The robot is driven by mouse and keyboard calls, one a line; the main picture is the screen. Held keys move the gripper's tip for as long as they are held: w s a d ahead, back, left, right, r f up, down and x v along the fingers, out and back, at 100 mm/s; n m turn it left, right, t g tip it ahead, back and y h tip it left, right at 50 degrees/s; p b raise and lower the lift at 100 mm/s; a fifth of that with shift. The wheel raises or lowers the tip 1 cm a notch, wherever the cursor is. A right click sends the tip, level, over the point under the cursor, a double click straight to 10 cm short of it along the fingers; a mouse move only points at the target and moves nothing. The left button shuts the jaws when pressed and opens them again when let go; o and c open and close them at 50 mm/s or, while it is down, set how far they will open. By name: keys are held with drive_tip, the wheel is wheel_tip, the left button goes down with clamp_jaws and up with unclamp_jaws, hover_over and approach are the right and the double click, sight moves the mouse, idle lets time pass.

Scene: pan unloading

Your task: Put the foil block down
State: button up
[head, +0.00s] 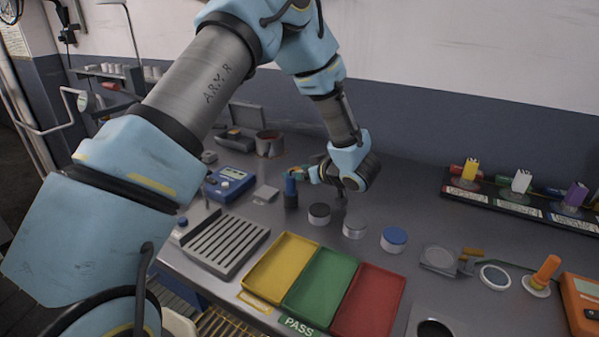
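My gripper (302,174) is at the centre of the head view, low above the bench and pointing left. Its fingertips are small and partly hidden, so whether they are open, shut or holding something does not show. A dark upright cylinder with a blue upper part (291,190) stands at or just in front of the fingertips; I cannot tell if they touch. I cannot clearly make out the foil block. A small flat silver-grey piece (265,194) lies on the bench left of the gripper; I cannot tell whether it is the block.
Yellow (253,291), green (322,284) and red (372,305) trays lie in front. Several round containers, one blue-lidded (394,237), stand right of the gripper. A slotted grey rack (222,247) and a blue meter (229,184) are at left. Bare bench lies behind the containers.

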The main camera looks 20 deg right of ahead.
drive_tip(key=shift+r, duration=0.15)
drive_tip(key=b+v, duration=0.2)
drive_tip(key=v, duration=1)
drive_tip(key=shift+b, duration=0.35)
